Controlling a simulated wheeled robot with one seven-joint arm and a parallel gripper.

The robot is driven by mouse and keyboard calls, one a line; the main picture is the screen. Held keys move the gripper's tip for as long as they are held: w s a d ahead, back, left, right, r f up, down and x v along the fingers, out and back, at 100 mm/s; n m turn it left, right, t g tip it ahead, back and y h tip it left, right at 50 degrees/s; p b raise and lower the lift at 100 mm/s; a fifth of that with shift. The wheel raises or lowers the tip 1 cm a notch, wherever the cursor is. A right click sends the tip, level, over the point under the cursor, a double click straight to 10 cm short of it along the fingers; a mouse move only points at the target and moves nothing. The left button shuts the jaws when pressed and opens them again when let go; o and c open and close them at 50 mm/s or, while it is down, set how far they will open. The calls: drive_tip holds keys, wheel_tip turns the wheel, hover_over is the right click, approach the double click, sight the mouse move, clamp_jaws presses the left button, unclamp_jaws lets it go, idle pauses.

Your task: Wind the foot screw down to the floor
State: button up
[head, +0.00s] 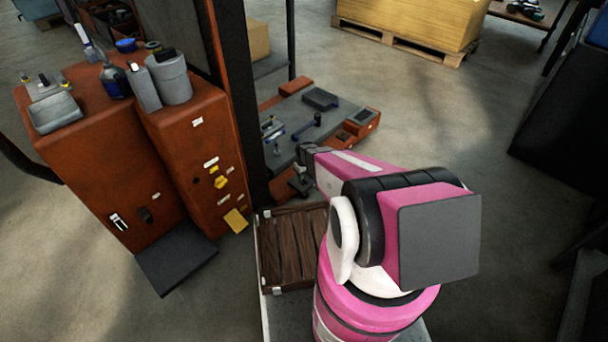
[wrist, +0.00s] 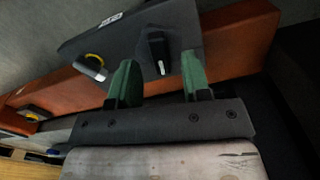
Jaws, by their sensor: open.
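My gripper (head: 306,152) is low over the near side of a low grey-and-orange machine base. The wrist view shows its two green fingers (wrist: 158,84) apart, with nothing held between them. A black knob with a pale end (wrist: 158,50) shows between and beyond the fingertips, on a dark grey panel (wrist: 110,40). In the head view a dark screw-like part with a flat foot (head: 300,184) stands just below my gripper at the base's near edge. I cannot tell for sure that it is the foot screw, nor how far it is from the floor.
The grey bed (head: 290,115) carries a blue-ended handle (head: 308,127) and a dark block (head: 320,98). A dark post (head: 248,100) and an orange cabinet (head: 175,150) stand left. A slatted wooden platform (head: 290,250) lies nearer. Open floor (head: 450,130) is at right.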

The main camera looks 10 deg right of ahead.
drive_tip(key=shift+f, duration=0.75)
clamp_jaws()
drive_tip(key=m, duration=0.4)
drive_tip(key=shift+f, duration=0.1)
drive_tip(key=shift+m, duration=0.3)
drive_tip(key=m, duration=0.4)
drive_tip(key=shift+f, duration=0.1)
drive_tip(key=shift+m, duration=0.3)
